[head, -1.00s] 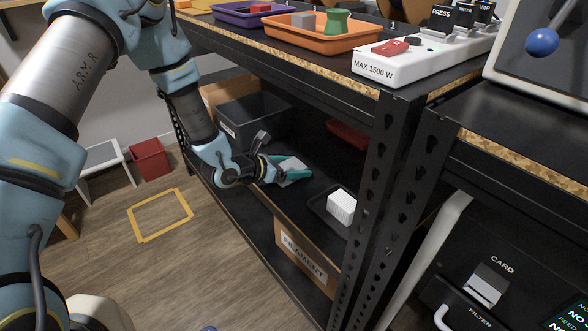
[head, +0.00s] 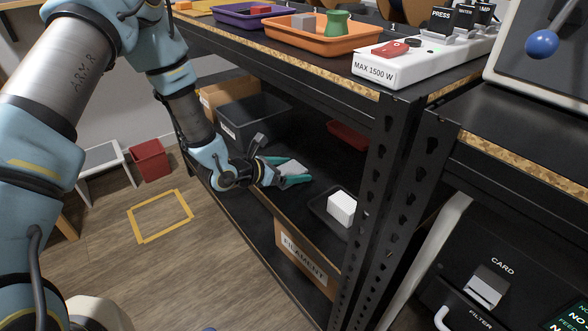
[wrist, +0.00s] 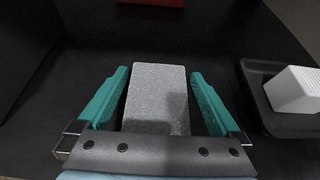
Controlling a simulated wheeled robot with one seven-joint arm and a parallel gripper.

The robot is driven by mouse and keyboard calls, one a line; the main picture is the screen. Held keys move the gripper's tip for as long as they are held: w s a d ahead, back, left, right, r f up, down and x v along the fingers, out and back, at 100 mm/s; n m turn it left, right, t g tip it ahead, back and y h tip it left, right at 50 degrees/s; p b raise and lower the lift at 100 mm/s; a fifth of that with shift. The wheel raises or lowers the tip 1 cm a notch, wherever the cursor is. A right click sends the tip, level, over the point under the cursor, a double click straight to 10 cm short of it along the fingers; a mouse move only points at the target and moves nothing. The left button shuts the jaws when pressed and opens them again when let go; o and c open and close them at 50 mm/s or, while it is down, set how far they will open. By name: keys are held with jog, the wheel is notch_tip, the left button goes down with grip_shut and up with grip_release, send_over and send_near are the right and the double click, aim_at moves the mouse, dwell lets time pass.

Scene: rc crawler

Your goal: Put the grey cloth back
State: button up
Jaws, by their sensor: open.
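The grey cloth (wrist: 157,97) is a grey, block-shaped piece on the dark shelf. In the wrist view it lies between the two teal fingers of my gripper (wrist: 158,98), with a narrow gap on each side. In the head view the cloth (head: 291,167) shows pale between the fingertips of my gripper (head: 293,172), inside the shelf's middle level. My gripper is open around the cloth. The cloth's near end is partly hidden behind the gripper's palm in the wrist view.
A black tray (wrist: 256,98) with a white block (wrist: 294,89) stands just right of my gripper. A dark bin (head: 240,124) is to the left on the same shelf, and a red item (head: 347,136) lies behind. The shelf post (head: 395,190) stands at right.

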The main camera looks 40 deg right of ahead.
jog(key=p+v, duration=0.1)
jog(key=v, duration=1)
jog(key=shift+w+r, duration=0.1)
jog(key=shift+r, duration=0.05)
jog(key=w+a+r+m+t+y, duration=0.25)
jog(key=w+a+m+y, duration=0.2)
jog(key=w+a, duration=0.4)
jog(key=w+a+r+m+t+y, duration=0.25)
jog(key=w+a+m+y, duration=0.2)
jog(key=a, duration=0.65)
jog(key=s+a+r+m+g+y, duration=0.1)
jog(key=s+a+r+m, duration=0.3)
jog(key=a, duration=0.6)
jog(key=s+a+r+m+g+y, duration=0.1)
jog(key=s+a+r+m+y, duration=0.1)
jog(key=s+a+r+m, duration=0.3)
jog(key=a, duration=0.4)
jog(key=shift+a+g+y, duration=0.4)
jog(key=shift+r, duration=0.2)
